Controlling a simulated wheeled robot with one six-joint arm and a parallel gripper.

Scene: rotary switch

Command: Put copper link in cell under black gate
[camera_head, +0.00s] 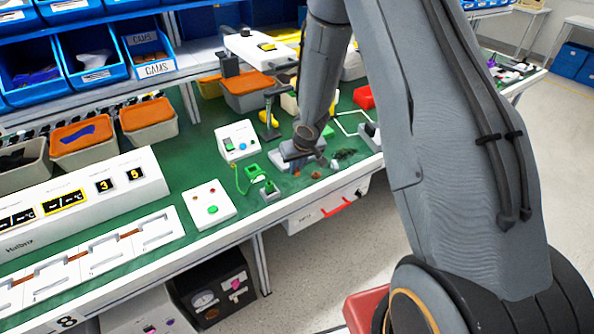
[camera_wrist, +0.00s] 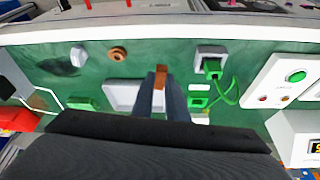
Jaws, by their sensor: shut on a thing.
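My gripper (camera_wrist: 160,88) is shut on a small copper link (camera_wrist: 160,76), which stands out between the two dark fingertips in the wrist view. The gripper is above the green bench (camera_wrist: 220,130), over a grey plate (camera_wrist: 121,95). In the head view the wrist (camera_head: 303,148) hides most of the fingers, and the link cannot be made out. A row of white cells (camera_head: 118,253) lies along the bench front at left, with copper strips (camera_head: 131,232) between some of them. Black display windows (camera_head: 105,186) sit on the white unit behind the cells. I cannot clearly make out a black gate.
A white panel with a green button (camera_head: 211,209), a green connector with cable (camera_head: 268,188) and a white switch box (camera_head: 238,141) stand between gripper and cells. A copper ring (camera_wrist: 117,53) lies near the bench edge. Orange-topped bins (camera_head: 84,137) line the back.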

